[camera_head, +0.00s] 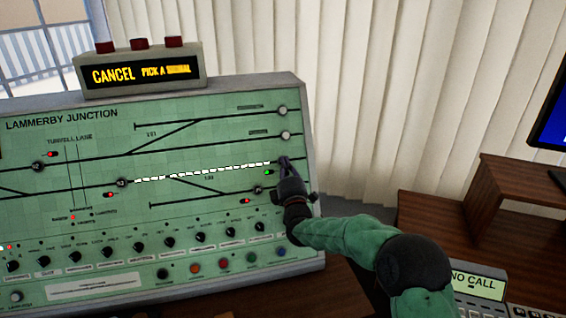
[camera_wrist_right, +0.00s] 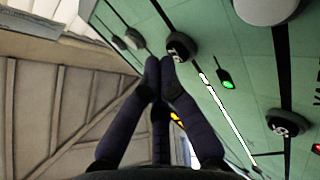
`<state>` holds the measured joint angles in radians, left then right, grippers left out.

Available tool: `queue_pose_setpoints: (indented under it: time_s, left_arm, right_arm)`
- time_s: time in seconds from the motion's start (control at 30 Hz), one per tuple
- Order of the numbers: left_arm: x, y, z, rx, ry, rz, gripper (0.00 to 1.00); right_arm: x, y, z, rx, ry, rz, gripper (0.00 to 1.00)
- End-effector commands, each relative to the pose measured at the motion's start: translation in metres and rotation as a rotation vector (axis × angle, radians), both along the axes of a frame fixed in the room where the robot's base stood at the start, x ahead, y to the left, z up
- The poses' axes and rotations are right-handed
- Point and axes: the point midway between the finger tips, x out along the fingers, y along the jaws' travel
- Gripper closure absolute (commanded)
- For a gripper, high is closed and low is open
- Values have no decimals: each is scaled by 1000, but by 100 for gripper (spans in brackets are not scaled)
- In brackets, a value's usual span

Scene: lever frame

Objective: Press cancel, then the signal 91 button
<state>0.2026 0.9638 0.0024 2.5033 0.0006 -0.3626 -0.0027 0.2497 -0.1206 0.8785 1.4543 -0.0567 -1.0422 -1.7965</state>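The green signal panel (camera_head: 75,200) is headed LAMMERBY JUNCTION. Above it, the display (camera_head: 138,74) reads CANCEL PICK A SIGNAL in yellow. My right gripper (camera_head: 285,166) is at the panel's right side, by the right end of a white-lit track line. In the right wrist view its fingers (camera_wrist_right: 160,66) are together and empty, with the tips close beside a dark round button (camera_wrist_right: 180,46). I cannot tell whether they touch it. Its number is not readable, so I cannot say which button is signal 91. My left gripper is out of view.
Coloured buttons, including a red one (camera_head: 223,265) and a blue one (camera_head: 281,252), line the panel's lower edge below a row of black knobs. Another dark button (camera_wrist_right: 287,123) and a green light (camera_wrist_right: 226,80) are near the fingers. A NO CALL unit (camera_head: 478,283) stands at right.

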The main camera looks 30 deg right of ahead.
Motion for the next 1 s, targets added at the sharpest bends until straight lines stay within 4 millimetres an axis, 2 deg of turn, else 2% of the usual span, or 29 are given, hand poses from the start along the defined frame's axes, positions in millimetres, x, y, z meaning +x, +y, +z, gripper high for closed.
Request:
queue_pose_setpoints:
  time_s: [1.0]
  left_arm:
    - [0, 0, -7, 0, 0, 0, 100]
  right_arm:
    - [8, -2, -5, 0, 1, 0, 100]
